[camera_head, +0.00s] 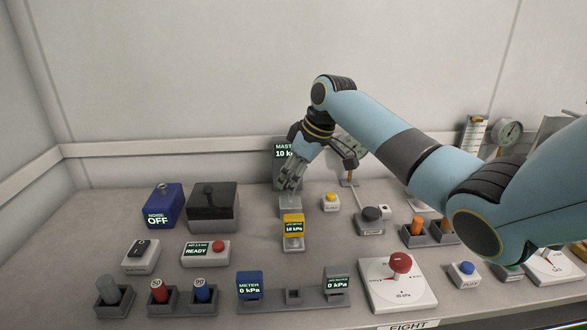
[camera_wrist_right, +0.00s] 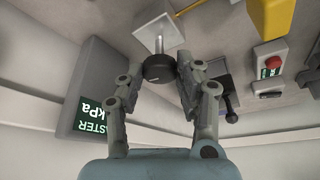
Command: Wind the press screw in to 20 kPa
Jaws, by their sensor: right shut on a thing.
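The press screw shows in the right wrist view as a dark round knob (camera_wrist_right: 158,68) on a bright shaft rising from a pale block (camera_wrist_right: 159,31). The same block (camera_head: 290,208) stands at the back middle in the head view. My right gripper (camera_head: 291,184) points down over it, its fingers (camera_wrist_right: 160,66) shut on the knob from both sides. The fingers hide the knob in the head view. Behind stands the grey master gauge (camera_head: 283,153), partly covered, showing "MAST" and "10 k". The yellow tester (camera_head: 293,227) in front reads 10 kPa. My left gripper is not in view.
The blue meter (camera_head: 250,284) and a grey tester (camera_head: 337,281) at the front both read 0 kPa. A blue noise box (camera_head: 164,206) reads OFF, beside a dark-lidded box (camera_head: 214,207). A red-knobbed white panel (camera_head: 398,284) sits at front right. My right arm crosses above the right side.

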